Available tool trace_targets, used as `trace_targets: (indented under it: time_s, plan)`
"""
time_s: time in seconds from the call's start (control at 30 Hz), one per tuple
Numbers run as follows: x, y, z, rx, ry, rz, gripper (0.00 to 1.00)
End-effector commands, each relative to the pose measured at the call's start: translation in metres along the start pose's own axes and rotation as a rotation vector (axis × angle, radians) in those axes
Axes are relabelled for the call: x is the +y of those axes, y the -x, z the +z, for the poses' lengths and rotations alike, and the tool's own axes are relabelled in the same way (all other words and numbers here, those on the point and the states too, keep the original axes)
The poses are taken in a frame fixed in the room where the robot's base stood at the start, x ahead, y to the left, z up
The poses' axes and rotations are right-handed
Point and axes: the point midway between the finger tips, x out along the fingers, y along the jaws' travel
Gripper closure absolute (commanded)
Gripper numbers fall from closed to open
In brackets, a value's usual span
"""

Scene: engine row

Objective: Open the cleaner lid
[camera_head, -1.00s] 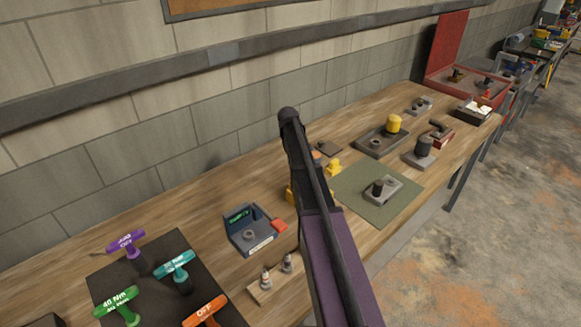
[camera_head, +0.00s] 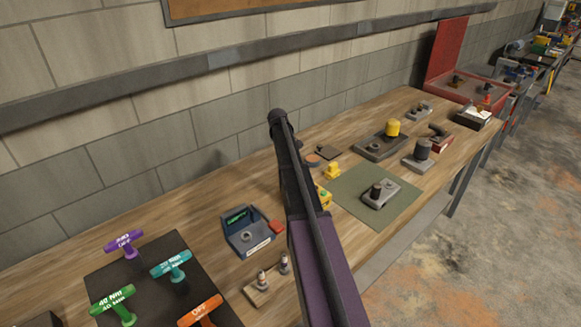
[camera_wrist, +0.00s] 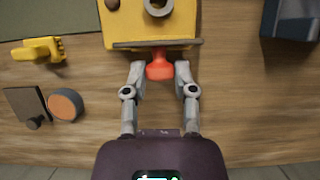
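A yellow box (camera_wrist: 150,25), which looks like the cleaner, stands at the top of the wrist view with a grey ring on it. A dark thin plate (camera_wrist: 185,43), perhaps the lid's edge, runs along its near side. A red knob (camera_wrist: 159,67) sticks out from the plate toward me. My gripper (camera_wrist: 160,74) is open, with one finger on each side of the knob and a small gap on both sides. In the head view the yellow box (camera_head: 325,199) is partly behind my arm, and my gripper is hidden there.
In the wrist view, a yellow piece (camera_wrist: 38,50), an orange-topped disc (camera_wrist: 66,104) and a dark plate (camera_wrist: 28,104) lie left. A dark blue unit (camera_wrist: 290,20) stands upper right. In the head view, a green mat (camera_head: 385,215) bears a grey part. Bare wood lies around the box.

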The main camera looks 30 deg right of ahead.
Motion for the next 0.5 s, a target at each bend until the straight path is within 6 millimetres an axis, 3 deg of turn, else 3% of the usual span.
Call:
trace_targets:
  time_s: [0.03,0.1,0.4,0.5]
  plan:
    - [-0.0018,0.0004,-0.0013,0.004,0.004,-0.006,0.53]
    - [-0.0004,0.0000,-0.0002,0.003,0.002,-0.006,0.32]
    - [0.0030,-0.0010,0.0022,0.001,-0.003,-0.006,0.31]
    - [0.0031,-0.0005,0.0027,0.001,-0.003,-0.005,0.61]
